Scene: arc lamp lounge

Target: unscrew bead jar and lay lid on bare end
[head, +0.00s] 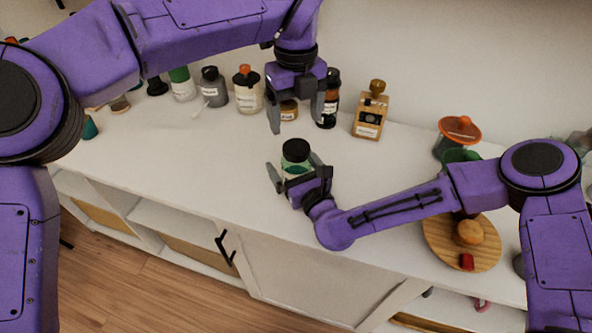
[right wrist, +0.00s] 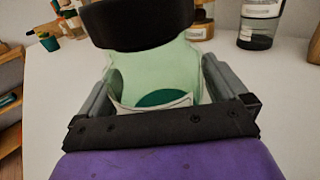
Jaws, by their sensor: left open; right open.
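The bead jar (head: 296,158) is a squat green jar with a black lid (head: 296,148). It stands upright on the white cabinet top, near its front edge. My right gripper (head: 296,172) is open around the jar's body, with one finger on each side. The right wrist view shows the pale green jar (right wrist: 155,75) between the fingers, with the dark lid (right wrist: 140,20) on top. My left gripper (head: 299,112) is open and empty above and behind the jar, fingers pointing down. Whether the right fingers touch the jar I cannot tell.
Several bottles stand along the back, including a white one with an orange cap (head: 247,90) and a square amber bottle (head: 370,112). A round wooden board (head: 440,250) holds small items at right. The white top (head: 190,145) is bare left of the jar.

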